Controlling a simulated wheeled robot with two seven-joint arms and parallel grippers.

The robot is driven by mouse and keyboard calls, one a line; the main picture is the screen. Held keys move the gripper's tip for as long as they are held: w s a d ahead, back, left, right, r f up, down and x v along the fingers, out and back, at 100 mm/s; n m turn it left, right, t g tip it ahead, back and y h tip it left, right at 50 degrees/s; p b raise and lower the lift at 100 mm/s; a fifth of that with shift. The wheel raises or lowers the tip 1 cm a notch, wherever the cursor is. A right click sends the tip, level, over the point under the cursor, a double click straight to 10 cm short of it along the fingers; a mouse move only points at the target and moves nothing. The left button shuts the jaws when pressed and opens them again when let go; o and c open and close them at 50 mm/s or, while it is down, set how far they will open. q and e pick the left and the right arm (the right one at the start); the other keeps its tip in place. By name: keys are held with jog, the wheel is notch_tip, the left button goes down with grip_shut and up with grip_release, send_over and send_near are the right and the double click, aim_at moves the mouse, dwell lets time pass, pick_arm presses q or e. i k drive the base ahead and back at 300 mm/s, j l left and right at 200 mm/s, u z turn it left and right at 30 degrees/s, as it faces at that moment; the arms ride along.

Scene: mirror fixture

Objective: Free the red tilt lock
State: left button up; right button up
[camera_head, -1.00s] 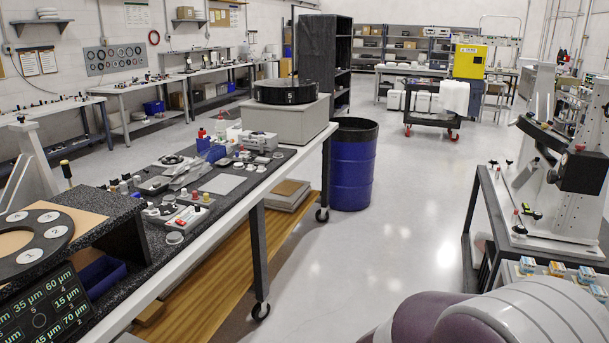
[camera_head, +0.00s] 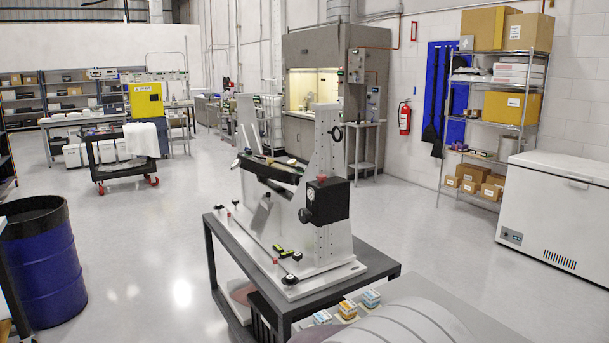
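The mirror fixture (camera_head: 333,215) stands on a dark grey table in the middle of the head view, with two white uprights and a dark tilted piece (camera_head: 268,168) between them. A black box (camera_head: 325,201) is on the near upright, with a small red part (camera_head: 322,178) at its top. Small red-topped pieces (camera_head: 275,261) also stand on the white base plate. I cannot tell for sure which red part is the tilt lock, nor its setting. Neither of my grippers is in view.
The grey table (camera_head: 385,263) has small colored boxes (camera_head: 347,309) at its near side. A blue barrel (camera_head: 42,262) stands at the left. A black cart (camera_head: 120,162) is farther back. A white chest freezer (camera_head: 556,212) is at the right. Open floor lies around the table.

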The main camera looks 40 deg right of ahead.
aim_at(321, 177)
jog(key=i+z, duration=0.2)
jog(key=i, duration=0.35)
jog(key=i+j+z, duration=0.2)
jog(key=i, duration=0.4)
jog(key=i+z, duration=0.15)
jog(key=i, duration=0.4)
